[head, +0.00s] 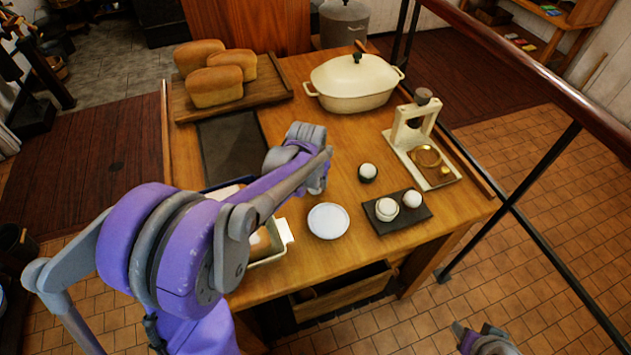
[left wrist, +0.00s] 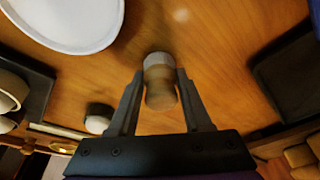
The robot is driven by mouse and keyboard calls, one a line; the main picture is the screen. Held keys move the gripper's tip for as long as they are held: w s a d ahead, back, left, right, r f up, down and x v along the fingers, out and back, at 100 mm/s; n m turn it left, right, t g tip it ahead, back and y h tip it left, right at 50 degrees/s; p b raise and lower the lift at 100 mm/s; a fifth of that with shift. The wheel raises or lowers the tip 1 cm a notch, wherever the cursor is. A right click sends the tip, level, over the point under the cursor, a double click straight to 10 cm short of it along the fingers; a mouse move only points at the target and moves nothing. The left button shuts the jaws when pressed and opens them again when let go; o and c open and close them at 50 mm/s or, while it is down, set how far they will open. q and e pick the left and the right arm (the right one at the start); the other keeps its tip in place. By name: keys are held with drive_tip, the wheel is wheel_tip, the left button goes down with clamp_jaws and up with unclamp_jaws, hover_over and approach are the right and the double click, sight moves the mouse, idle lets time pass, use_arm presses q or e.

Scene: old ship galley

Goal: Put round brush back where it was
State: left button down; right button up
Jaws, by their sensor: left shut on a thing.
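The round brush (left wrist: 160,88) has a wooden, rounded body with a paler band at its far end. My left gripper (left wrist: 161,75) is shut on it, one finger on each side. In the head view my left gripper (head: 317,178) is over the middle of the table, and my own wrist hides the brush there. The brush is over bare wood; I cannot tell whether it touches the table. My right gripper (head: 485,342) shows only partly at the bottom right, off the table, and its jaws cannot be made out.
A white plate (head: 328,221) and a small white-topped round thing (head: 367,172) are near my left gripper. A dark slate (head: 424,213) holds white round things. A press stand (head: 447,178), a cream pot (head: 355,82), a bread board (head: 267,92) and a dark mat (head: 231,147) surround bare wood.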

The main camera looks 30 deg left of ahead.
use_arm(q)
drive_tip(key=shift+f, duration=0.25)
drive_tip(key=c, duration=0.8)
unclamp_jaws()
drive_tip(key=shift+f, duration=0.15)
drive_tip(key=o, duration=0.5)
drive_tip(key=shift+c, duration=0.2)
drive_tip(key=shift+r, duration=0.3)
drive_tip(key=p+v, duration=0.1)
drive_tip(key=v, duration=1.1)
